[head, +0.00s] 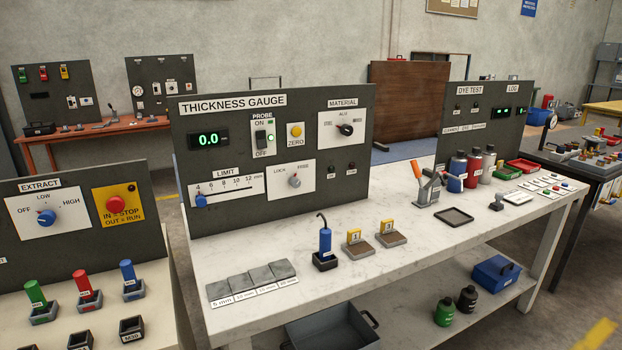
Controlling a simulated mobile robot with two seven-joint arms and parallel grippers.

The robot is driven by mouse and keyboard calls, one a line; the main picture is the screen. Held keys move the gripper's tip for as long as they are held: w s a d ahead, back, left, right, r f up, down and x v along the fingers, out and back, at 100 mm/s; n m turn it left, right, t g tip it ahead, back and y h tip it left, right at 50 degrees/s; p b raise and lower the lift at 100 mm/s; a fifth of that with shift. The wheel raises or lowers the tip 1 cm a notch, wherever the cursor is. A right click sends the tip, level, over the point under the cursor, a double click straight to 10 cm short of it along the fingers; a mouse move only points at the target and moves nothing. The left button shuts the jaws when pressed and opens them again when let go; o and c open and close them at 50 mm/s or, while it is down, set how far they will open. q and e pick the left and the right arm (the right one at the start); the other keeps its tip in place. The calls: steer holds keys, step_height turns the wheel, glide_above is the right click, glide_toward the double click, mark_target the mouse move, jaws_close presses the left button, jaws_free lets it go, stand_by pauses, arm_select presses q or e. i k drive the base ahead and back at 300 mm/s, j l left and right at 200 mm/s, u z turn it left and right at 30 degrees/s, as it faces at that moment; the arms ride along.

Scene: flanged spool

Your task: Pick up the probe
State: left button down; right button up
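The probe (325,241) looks like an upright blue cylinder with a thin dark hooked piece at its top. It stands in a small black holder (325,261) on the white bench, in front of the thickness gauge panel (280,215). The panel's display reads 0.0, and its probe switch (264,137) has a green light beside it. Neither of my grippers shows in the head view.
The white bench top (400,280) holds several grey plates (250,282) left of the probe. Farther right are a black tray (454,216) and several bottles (473,168). The front right bench area is clear.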

mark_target(325, 233)
steer(key=i+l+u, duration=0.1)
steer(key=u, duration=0.4)
steer(key=l+u, duration=0.25)
steer(key=u, duration=0.25)
steer(key=l+u, duration=0.25)
steer(key=u, duration=0.2)
steer(key=l+u, duration=0.2)
steer(key=l, duration=0.35)
steer(key=k+l+u, duration=0.25)
steer(key=l, duration=0.25)
steer(key=i, duration=0.1)
